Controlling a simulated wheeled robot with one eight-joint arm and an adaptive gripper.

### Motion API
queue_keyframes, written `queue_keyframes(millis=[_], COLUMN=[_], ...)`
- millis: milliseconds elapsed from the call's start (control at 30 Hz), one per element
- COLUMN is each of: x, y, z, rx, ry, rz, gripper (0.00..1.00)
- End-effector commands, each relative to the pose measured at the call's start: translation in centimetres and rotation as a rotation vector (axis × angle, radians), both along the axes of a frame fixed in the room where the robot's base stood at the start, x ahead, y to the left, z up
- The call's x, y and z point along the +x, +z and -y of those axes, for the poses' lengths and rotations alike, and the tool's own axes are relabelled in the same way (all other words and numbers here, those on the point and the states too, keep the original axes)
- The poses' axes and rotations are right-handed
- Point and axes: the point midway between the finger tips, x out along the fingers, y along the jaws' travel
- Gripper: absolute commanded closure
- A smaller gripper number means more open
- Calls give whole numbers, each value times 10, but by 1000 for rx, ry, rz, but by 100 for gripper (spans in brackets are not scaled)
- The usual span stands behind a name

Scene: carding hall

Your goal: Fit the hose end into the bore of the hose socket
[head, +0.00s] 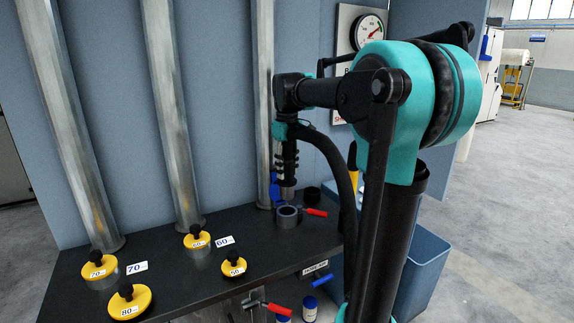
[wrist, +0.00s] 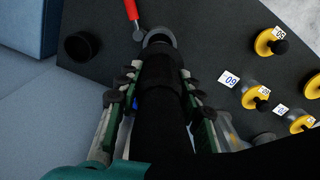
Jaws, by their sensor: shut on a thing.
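My gripper (head: 288,160) points down over the bench, shut on the black hose end. In the wrist view, my gripper (wrist: 152,98) has its fingers on both sides of the hose end (wrist: 160,75). The hose socket (head: 288,217) is a grey ring standing on the bench with a red-handled lever at its right. In the head view the hose end's tip (head: 287,193) is just above the socket, roughly in line with it. In the wrist view the hose end covers most of the socket (wrist: 160,34), hiding its bore. I cannot tell whether they touch.
A black ring (head: 311,196) stands behind the socket, near a metal pipe (head: 265,110). Several yellow knobbed caps (head: 198,240) sit on the dark bench (head: 165,260) to the left. A blue bin (head: 425,262) stands at the right. A red lever (wrist: 132,10) shows beside the socket.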

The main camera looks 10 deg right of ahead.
Motion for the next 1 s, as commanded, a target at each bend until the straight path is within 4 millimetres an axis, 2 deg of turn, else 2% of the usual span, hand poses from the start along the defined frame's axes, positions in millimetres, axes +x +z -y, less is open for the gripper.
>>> queue_keyframes(millis=[433, 1000], x=[0, 0], y=[-36, -43], z=[0, 0], rx=[0, 0], ry=[0, 0], rz=[0, 0], gripper=[100, 100])
